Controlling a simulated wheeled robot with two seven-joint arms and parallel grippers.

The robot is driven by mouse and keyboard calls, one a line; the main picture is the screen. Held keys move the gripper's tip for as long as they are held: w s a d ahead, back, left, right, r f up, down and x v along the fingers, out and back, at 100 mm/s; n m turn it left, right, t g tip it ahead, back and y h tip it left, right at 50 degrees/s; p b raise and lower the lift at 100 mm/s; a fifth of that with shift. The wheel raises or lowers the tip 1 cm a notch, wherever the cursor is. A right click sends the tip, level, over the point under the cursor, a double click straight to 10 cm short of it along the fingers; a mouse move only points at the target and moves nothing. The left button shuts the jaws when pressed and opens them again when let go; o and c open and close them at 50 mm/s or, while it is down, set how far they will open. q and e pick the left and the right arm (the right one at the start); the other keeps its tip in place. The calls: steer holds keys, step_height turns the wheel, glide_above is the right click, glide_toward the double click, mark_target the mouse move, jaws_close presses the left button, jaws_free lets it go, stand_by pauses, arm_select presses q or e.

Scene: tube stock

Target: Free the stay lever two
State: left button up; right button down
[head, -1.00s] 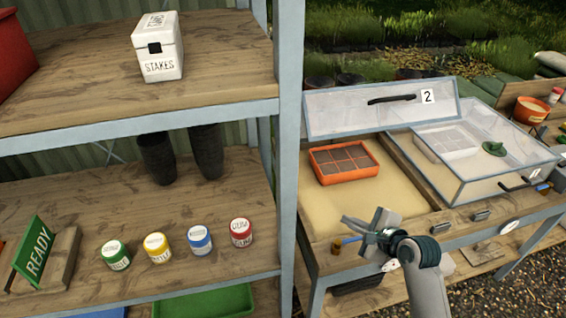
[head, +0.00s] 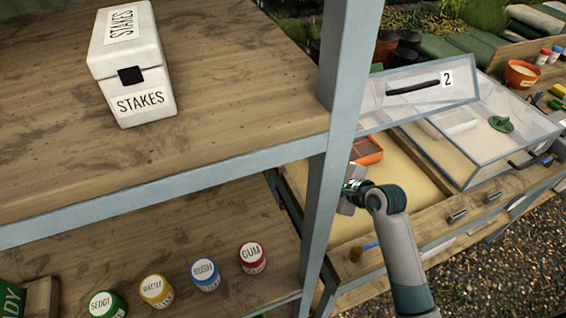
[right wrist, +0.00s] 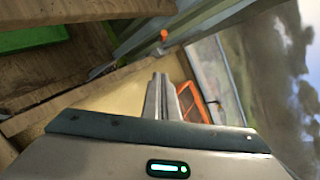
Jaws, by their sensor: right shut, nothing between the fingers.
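Lid 2 (head: 420,92) of the cold frame stands raised, with a black handle and a "2" label. A small blue-handled lever (head: 371,245) is at the frame's front left, beside a brass-coloured knob (head: 356,254); I cannot tell whether it is the stay lever. My right gripper (head: 352,188) is over the sandy bed behind the shelf post, apart from that lever. In the right wrist view its fingers (right wrist: 158,98) are together and empty. An orange-tipped piece (right wrist: 164,35) shows ahead of them, by a grey bar. My left gripper is out of view.
The blue-grey shelf post (head: 340,130) stands close left of my right gripper. An orange tray (head: 366,150) sits in the bed. A STAKES box (head: 130,75) is on the upper shelf; labelled jars, including a red one (head: 252,258), stand below.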

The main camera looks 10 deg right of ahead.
mark_target(276, 164)
steer(key=shift+s, duration=0.1)
steer(key=p+x, duration=0.2)
steer(key=x, duration=0.7)
steer(key=shift+w, duration=0.3)
steer(key=a, duration=0.1)
steer(key=p, duration=0.1)
steer(key=w+a+r+p, duration=0.1)
steer(key=shift+a, duration=0.3)
steer(key=shift+a+r+p, duration=0.2)
steer(key=shift+a+p, duration=0.25)
steer(key=shift+a, duration=0.1)
steer(key=shift+w, duration=0.2)
